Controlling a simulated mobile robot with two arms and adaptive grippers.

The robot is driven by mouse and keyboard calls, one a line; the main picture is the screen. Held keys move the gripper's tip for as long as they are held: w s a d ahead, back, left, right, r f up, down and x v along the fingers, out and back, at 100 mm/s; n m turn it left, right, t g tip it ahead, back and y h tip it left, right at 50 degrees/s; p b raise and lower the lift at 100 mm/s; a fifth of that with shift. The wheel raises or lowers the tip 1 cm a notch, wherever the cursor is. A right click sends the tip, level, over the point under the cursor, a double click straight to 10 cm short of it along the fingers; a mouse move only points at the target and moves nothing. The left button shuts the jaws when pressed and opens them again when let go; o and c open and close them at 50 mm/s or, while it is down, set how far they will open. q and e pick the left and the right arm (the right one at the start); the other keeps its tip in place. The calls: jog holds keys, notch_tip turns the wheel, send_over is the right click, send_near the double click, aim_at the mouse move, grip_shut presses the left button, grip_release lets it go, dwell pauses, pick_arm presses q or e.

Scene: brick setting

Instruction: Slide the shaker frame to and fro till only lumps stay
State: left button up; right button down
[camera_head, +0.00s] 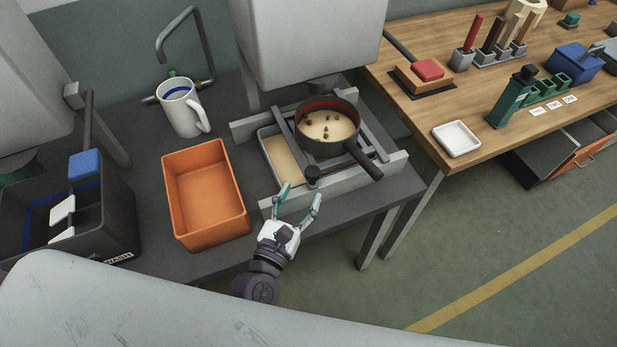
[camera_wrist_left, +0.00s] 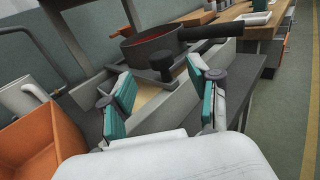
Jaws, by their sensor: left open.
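The shaker frame (camera_head: 279,129) is a grey sliding frame set between two pale rails. A dark round pan-like sieve (camera_head: 357,124) with a red inner band and a long handle sits on it. Pale powder and several brown lumps (camera_head: 327,128) lie in the sieve. A dark knob (camera_head: 311,174) stands at the frame's near end; it also shows in the left wrist view (camera_wrist_left: 163,62). A tray (camera_head: 266,137) under the frame holds pale powder. My left gripper (camera_head: 301,194) is open and empty, just short of the knob, with its teal-padded fingers apart. My right gripper is out of view.
An orange bin (camera_head: 206,233) stands left of the rails, a white mug (camera_head: 181,107) behind it. A dark wash basin (camera_head: 110,225) is at far left. A grey housing (camera_head: 310,40) hangs above the frame's back. A wooden bench (camera_head: 430,107) is at right.

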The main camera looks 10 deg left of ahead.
pick_arm(q)
jog(key=shift+s+a, duration=0.2)
jog(key=shift+s, duration=0.95)
jog(key=shift+s+a, duration=0.2)
jog(key=shift+s, duration=0.9)
